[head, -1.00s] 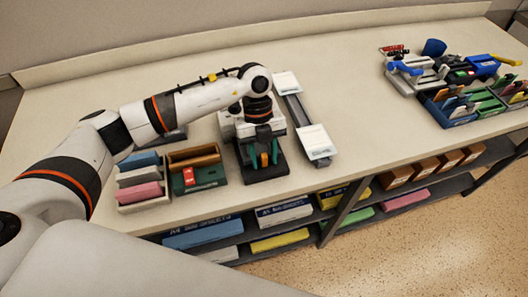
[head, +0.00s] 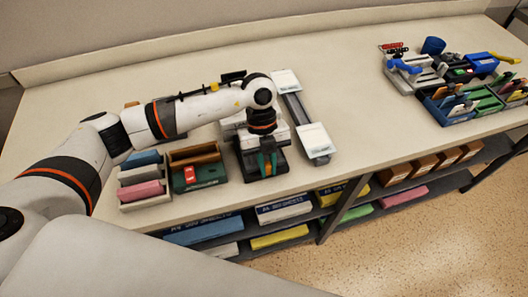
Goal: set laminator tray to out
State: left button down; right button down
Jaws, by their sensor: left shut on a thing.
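The laminator (head: 232,129) is a white and dark machine on the counter, largely hidden behind my left arm's wrist. Its dark tray (head: 247,168) sticks out at the front, toward the counter's near edge. My left gripper (head: 267,163) points down at the tray, with its teal fingers shut on it. The fingers hide the exact part they hold. My right gripper is not in view.
A bin of coloured paper (head: 142,182) and a green-fronted box (head: 198,172) stand left of the laminator. A long grey device with white ends (head: 314,140) lies close to its right. The counter's middle right (head: 360,125) is clear.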

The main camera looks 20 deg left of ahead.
pick_arm(q)
jog(key=shift+s+d, duration=0.25)
jog(key=shift+s, duration=0.1)
jog(key=shift+f, duration=0.1)
jog(key=c, duration=1.4)
grip_release()
jog(key=shift+s, duration=0.1)
jog(key=shift+o, duration=0.2)
jog(key=shift+w+a+r, duration=0.15)
jog(key=shift+w+r, duration=0.2)
jog(key=shift+r, duration=0.2)
jog(key=b+v, duration=0.2)
jog(key=v, duration=0.9)
jog(key=shift+s, duration=0.2)
